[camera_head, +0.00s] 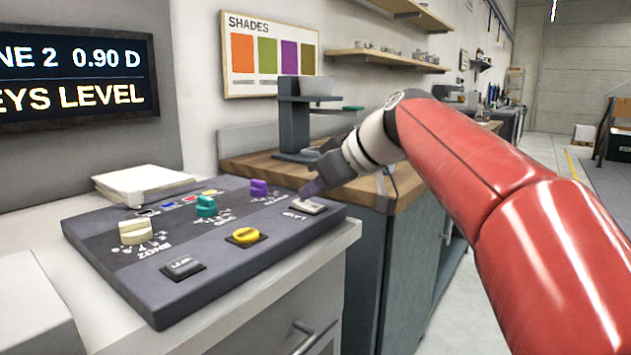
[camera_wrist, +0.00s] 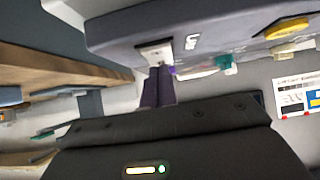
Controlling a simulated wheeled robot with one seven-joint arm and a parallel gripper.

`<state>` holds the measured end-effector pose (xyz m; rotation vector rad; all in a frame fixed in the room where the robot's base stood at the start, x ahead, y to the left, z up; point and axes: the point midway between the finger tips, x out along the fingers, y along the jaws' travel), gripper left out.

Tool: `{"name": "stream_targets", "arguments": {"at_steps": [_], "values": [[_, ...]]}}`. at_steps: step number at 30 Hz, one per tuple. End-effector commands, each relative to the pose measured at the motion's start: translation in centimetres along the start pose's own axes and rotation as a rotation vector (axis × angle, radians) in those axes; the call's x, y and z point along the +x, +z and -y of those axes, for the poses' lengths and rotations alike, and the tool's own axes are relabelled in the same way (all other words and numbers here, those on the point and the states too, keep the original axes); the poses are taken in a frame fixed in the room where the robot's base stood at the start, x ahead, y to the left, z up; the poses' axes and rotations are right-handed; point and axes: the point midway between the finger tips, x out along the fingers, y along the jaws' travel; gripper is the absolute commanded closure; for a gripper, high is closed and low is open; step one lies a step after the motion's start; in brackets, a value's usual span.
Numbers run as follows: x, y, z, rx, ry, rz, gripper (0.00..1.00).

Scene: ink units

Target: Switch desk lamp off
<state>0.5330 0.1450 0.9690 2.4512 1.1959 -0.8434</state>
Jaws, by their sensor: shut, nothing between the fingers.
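A dark grey control panel (camera_head: 215,262) lies on the light counter. At its right end is a pale rocker switch (camera_head: 308,205), with a label beside it that seems to read LAMP. The switch also shows in the wrist view (camera_wrist: 154,52), at the upper middle. My gripper (camera_head: 308,192) comes in from the right, its shut, empty fingers pointing down at the switch. In the wrist view the fingertips (camera_wrist: 158,72) are right at the switch's edge; I cannot tell whether they touch it. I cannot make out which way the rocker is tipped. No lamp is clearly identifiable.
The panel also carries a yellow button (camera_head: 246,235), a dark switch (camera_head: 183,267), and cream (camera_head: 134,232), teal (camera_head: 206,206) and purple (camera_head: 259,188) knobs. Papers (camera_head: 140,184) lie behind it. A dark stand (camera_head: 294,125) stands on the wooden worktop (camera_head: 245,166) behind my gripper.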

Motion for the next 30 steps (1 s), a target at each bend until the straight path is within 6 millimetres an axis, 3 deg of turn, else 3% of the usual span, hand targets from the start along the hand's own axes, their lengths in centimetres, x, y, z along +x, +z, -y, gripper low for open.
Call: {"name": "stream_targets", "arguments": {"at_steps": [10, 30], "values": [[0.8, 0.5, 0.0, -0.001, -0.001, 0.001, 1.0], [1.4, -1.1, 0.0, 0.0, -0.001, 0.001, 1.0]]}}
